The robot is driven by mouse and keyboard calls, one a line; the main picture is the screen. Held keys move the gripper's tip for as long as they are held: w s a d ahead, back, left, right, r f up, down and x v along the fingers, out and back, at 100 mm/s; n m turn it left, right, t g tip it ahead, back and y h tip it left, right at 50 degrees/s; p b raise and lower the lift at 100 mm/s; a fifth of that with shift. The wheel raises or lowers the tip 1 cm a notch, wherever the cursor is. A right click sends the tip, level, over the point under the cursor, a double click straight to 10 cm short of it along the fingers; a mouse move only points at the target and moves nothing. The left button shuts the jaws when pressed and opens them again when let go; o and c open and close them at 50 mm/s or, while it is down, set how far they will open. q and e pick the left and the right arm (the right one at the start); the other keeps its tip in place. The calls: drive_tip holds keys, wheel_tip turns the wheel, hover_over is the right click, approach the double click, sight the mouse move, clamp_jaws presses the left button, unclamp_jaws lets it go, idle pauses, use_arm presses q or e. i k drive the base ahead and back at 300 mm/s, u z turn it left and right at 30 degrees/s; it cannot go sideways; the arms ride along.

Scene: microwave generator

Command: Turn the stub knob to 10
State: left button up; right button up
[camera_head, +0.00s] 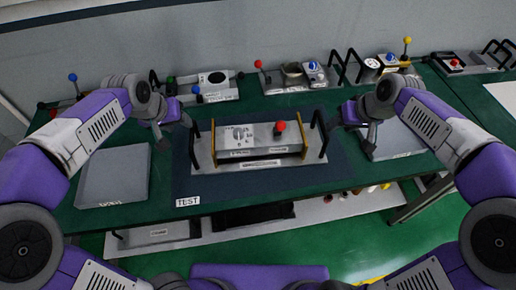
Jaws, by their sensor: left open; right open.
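The microwave generator unit (262,153) sits on the dark TEST mat in the middle of the green table. Its top panel carries a round pale dial with a knob (238,134), which I take for the stub knob; its setting is too small to read. A red ball-topped lever (280,127) stands to the right of it. My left gripper (172,125) is open and empty, left of the unit and apart from it. My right gripper (352,128) is open and empty, to the right of the unit and apart from it.
Black handles (323,138) rise at both ends of the unit. Grey plates lie at the left (114,178) and right (398,140). More panels with knobs and levers (290,76) line the back by the wall. The mat's front part (265,183) is clear.

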sight(238, 133)
drive_tip(key=k, duration=1)
